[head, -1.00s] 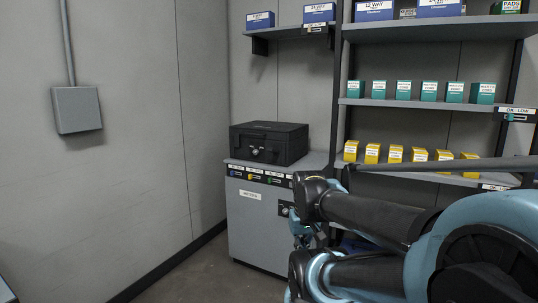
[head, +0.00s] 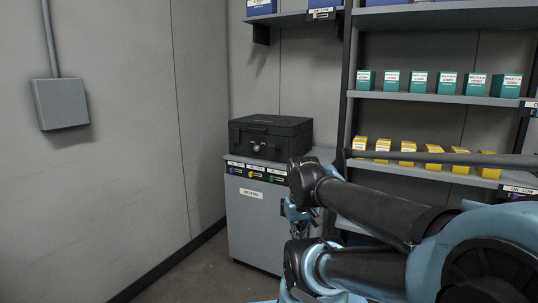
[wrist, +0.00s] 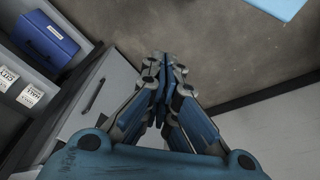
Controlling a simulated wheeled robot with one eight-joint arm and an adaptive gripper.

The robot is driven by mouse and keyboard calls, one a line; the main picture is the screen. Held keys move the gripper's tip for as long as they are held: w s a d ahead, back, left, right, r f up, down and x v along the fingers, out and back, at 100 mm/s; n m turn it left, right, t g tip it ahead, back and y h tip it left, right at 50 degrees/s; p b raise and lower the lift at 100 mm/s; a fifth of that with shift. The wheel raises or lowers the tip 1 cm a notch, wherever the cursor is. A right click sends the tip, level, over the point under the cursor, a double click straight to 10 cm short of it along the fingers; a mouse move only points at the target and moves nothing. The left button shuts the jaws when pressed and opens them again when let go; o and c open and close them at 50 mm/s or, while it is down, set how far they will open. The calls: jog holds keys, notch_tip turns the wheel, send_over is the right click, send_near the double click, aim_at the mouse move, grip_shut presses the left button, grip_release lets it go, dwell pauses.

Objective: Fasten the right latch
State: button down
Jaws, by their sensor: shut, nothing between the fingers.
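A black case (head: 270,138) with its lid down stands on top of a grey cabinet (head: 250,222) in the head view. A small round fitting shows on its front face. No separate right latch can be made out at this size, and my arm passes in front of the cabinet's right side. My gripper (wrist: 161,62) is shut and empty in the wrist view. Its fingers are together over bare floor, beside a light grey cabinet face with a dark handle (wrist: 94,95). The case is not visible in the wrist view.
Shelves with teal boxes (head: 419,82) and yellow boxes (head: 407,151) stand at the right. A grey wall box (head: 60,104) hangs at the left. The wrist view shows a blue box (wrist: 45,40) on a shelf. The floor (head: 205,272) left of the cabinet is clear.

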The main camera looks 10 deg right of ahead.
aim_at(275, 147)
jog(key=w+r+n+t+h, duration=0.1)
jog(key=w+r+n, duration=0.35)
jog(key=w, duration=0.35)
jog(key=w+d+r+n+h, duration=0.1)
jog(key=w+r+n, duration=0.2)
jog(key=w+n, duration=0.3)
jog(key=w+r+n+t+h, duration=0.15)
jog(key=w+r+n, duration=0.25)
jog(key=w, duration=0.5)
jog(key=w+a+r+n+t, duration=0.1)
jog(key=w+n, duration=0.3)
jog(key=w, duration=0.4)
jog(key=w+a+r+n+t+h, duration=0.1)
jog(key=w+a+n, duration=0.3)
jog(key=w, duration=0.4)
jog(key=w+a+r+n+t+h, duration=0.1)
jog(key=w+a+n, duration=0.2)
jog(key=w+n, duration=0.2)
jog(key=w, duration=0.2)
jog(key=shift+w, duration=0.4)
jog(key=shift+r, duration=0.1)
jog(key=shift+d, duration=0.15)
